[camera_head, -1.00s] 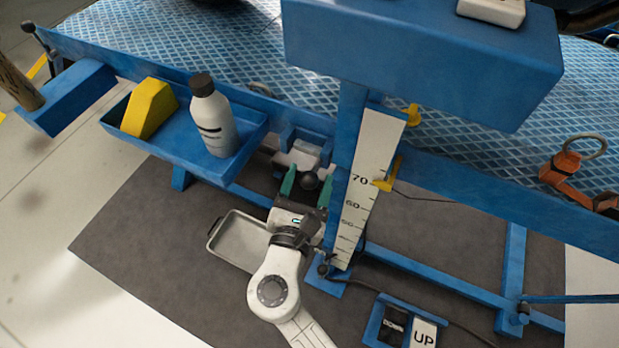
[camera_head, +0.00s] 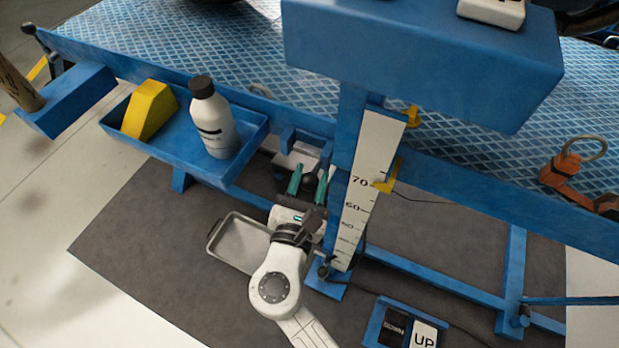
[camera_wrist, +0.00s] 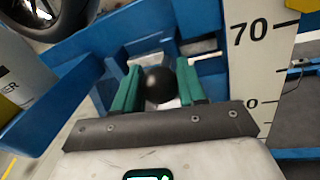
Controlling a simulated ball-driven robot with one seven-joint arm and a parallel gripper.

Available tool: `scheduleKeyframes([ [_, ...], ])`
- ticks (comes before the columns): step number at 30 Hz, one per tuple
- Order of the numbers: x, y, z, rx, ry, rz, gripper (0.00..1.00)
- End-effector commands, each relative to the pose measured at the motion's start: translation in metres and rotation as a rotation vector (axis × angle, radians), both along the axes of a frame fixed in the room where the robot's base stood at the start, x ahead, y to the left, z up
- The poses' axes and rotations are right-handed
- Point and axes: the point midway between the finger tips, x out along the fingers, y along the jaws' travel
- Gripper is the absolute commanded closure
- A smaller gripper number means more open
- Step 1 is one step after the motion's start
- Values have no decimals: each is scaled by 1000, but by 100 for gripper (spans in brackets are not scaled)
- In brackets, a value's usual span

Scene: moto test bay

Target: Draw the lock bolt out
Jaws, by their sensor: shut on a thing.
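The lock bolt shows as a round black knob (camera_wrist: 158,84) in the wrist view, with pale metal behind it. The knob also shows in the head view (camera_head: 310,181), just left of the scale post. My gripper (camera_head: 308,180) has green fingers, one on each side of the knob, and is shut on it. In the wrist view the fingers (camera_wrist: 160,88) flank the knob. The blue bracket (camera_head: 303,145) that houses the bolt is on the lift's side rail, behind the knob. How far the bolt is out of the bracket cannot be told.
A white height scale (camera_head: 365,190) on a blue post stands close to the right of my gripper. A blue tray (camera_head: 245,150) with a bottle (camera_head: 211,118) and yellow wedge (camera_head: 150,109) hangs left. A metal pan (camera_head: 240,243) lies below. UP and DOWN pedals (camera_head: 408,330) are at the floor.

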Motion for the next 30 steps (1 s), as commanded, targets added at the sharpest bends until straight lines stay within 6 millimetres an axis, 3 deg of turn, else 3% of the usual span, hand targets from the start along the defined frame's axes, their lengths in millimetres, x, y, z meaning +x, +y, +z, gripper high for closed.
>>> scheduleKeyframes([
  [8,0,1,0,0,0,0,100],
  [19,16,46,0,0,0,3,100],
  [29,18,51,1,2,0,6,100],
  [30,18,51,1,2,-1,7,59],
])
